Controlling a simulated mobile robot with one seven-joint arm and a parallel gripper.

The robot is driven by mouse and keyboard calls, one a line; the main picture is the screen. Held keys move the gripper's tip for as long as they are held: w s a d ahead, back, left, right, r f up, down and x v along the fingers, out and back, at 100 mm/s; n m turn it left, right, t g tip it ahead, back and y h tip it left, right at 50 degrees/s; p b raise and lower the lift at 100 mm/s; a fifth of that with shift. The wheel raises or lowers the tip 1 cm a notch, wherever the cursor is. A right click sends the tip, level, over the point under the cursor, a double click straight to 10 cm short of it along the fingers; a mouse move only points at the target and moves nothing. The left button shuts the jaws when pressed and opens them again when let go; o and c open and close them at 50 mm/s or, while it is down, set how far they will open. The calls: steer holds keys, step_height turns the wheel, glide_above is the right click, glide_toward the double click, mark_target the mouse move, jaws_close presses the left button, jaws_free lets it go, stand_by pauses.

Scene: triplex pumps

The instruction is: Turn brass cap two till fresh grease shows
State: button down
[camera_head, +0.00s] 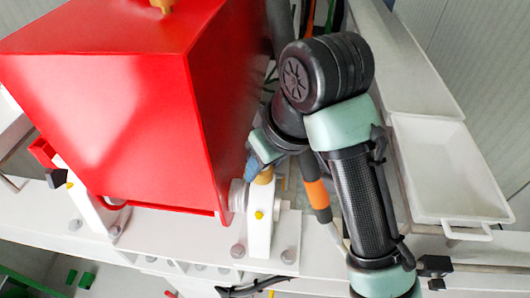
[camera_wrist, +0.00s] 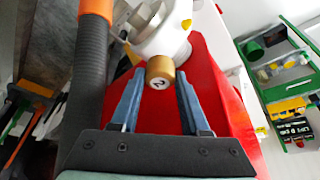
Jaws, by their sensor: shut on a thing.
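Brass cap two (camera_wrist: 160,70) is a short gold cylinder with a white end marked 2, on a white pump housing (camera_wrist: 160,38) in the wrist view. My gripper (camera_wrist: 159,81) has one blue-grey finger on each side of the cap and is shut on it. In the head view the cap's brass side (camera_head: 265,176) shows on top of a white bearing block (camera_head: 260,215), with my blue finger (camera_head: 251,170) beside it. I cannot see fresh grease around the cap.
A large red guard (camera_head: 110,100) stands close left of my gripper in the head view. A dark hose with an orange band (camera_head: 317,195) runs close on the other side. A white tray (camera_head: 440,165) lies at right. A green rack (camera_wrist: 285,70) shows in the wrist view.

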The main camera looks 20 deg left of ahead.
steer(key=shift+m+t+h+p, duration=0.45)
steer(key=shift+m+p, duration=0.75)
steer(key=shift+m, duration=0.4)
steer(key=c, duration=0.7)
jaws_free()
steer(key=shift+s, duration=0.1)
steer(key=shift+r+p, duration=0.3)
steer(key=shift+r, duration=0.2)
steer(key=p+v, duration=0.1)
steer(key=v, duration=1.1)
steer(key=shift+s, duration=0.15)
steer(key=shift+f, duration=0.1)
